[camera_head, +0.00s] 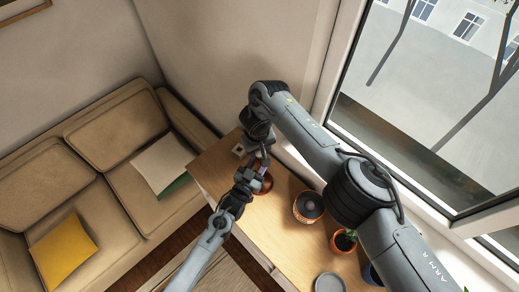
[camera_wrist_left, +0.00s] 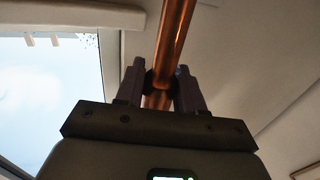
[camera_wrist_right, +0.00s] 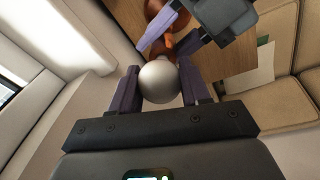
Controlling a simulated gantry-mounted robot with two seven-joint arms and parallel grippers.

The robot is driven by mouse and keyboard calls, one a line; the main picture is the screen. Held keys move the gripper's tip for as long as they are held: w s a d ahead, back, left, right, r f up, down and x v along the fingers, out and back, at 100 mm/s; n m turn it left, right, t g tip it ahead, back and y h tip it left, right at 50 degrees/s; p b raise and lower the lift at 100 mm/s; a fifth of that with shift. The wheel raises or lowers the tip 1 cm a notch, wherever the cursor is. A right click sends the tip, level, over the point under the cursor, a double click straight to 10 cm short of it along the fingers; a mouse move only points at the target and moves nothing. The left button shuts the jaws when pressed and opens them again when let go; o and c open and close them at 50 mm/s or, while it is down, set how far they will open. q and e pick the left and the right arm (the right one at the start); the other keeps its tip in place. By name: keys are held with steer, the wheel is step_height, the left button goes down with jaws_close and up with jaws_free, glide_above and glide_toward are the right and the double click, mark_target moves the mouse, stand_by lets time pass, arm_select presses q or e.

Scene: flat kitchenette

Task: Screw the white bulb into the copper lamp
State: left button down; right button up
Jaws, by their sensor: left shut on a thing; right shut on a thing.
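My right gripper (camera_wrist_right: 159,71) is shut on the white bulb (camera_wrist_right: 159,84), one finger on each side. Just beyond the bulb in the right wrist view is the copper lamp (camera_wrist_right: 189,43), in line with it; whether bulb and socket touch is hidden. My left gripper (camera_wrist_left: 160,74) is shut on the lamp's copper tube (camera_wrist_left: 174,32). In the head view the round copper base (camera_head: 265,184) shows at the table's far end, partly behind my left gripper (camera_head: 255,172). My right gripper (camera_head: 262,149) points down there, and the bulb is hidden in that view.
An orange-rimmed pot (camera_head: 308,207), a small potted plant (camera_head: 344,240) and a grey round dish (camera_head: 329,283) stand on the wooden table (camera_head: 265,225). A sofa (camera_head: 120,170) lies left, a window right.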

steer(key=m, duration=0.5)
steer(key=shift+w+r, duration=0.1)
steer(key=shift+r, duration=0.05)
steer(key=shift+m+g+h, duration=0.3)
steer(key=shift+m, duration=0.9)
steer(key=m, duration=0.3)
steer(key=shift+g, duration=0.3)
steer(key=m, duration=0.5)
steer(key=shift+g, duration=0.3)
steer(key=m, duration=0.6)
steer(key=shift+d+g, duration=0.1)
steer(key=shift+g, duration=0.3)
steer(key=m, duration=0.3)
steer(key=shift+m, duration=0.3)
